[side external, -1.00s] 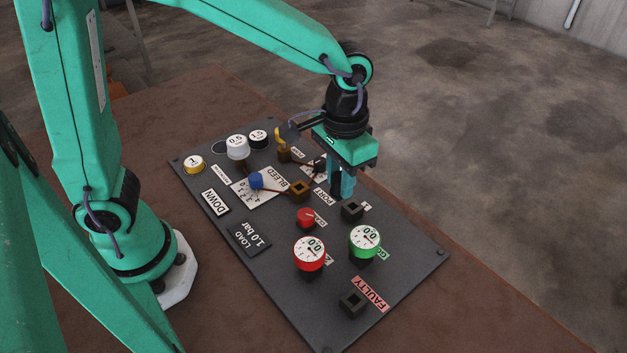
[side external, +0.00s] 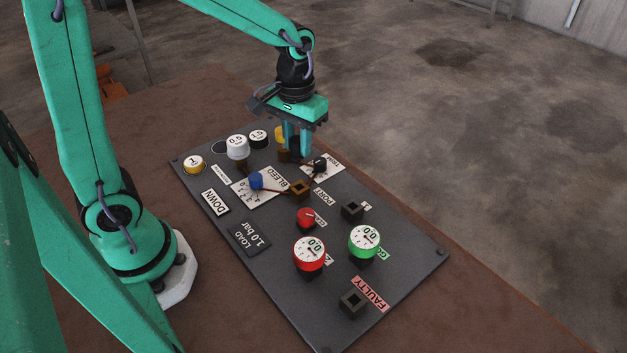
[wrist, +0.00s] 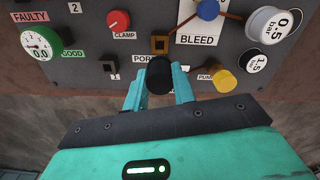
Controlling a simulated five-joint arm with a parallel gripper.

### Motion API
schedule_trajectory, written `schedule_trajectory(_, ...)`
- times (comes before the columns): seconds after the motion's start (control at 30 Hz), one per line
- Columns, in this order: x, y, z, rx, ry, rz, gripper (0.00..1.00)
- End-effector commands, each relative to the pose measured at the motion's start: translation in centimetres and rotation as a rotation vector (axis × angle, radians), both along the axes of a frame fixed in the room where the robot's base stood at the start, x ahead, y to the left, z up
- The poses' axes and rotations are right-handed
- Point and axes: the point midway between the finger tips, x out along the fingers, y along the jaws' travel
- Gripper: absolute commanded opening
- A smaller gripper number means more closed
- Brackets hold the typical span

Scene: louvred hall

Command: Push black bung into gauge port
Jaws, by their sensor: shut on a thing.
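My gripper (side external: 297,155) is above the panel's far side, its blue-green fingers pointing down. In the wrist view my gripper (wrist: 159,97) is shut on the black bung (wrist: 160,75), a round dark cylinder between the fingers.
The yellow pump knob (wrist: 224,83), blue bleed knob (side external: 256,181) and red clamp knob (side external: 306,217) surround the port. Red (side external: 309,254) and green (side external: 364,242) gauges stand nearer. The panel's front left is clearer.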

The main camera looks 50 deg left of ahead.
Motion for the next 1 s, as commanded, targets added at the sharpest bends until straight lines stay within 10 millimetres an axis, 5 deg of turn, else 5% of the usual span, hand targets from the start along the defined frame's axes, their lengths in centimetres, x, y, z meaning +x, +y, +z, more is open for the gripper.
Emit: schedule_trajectory(1.0,0.0,-0.1,-6.5,0.0,0.001,-0.001,0.04)
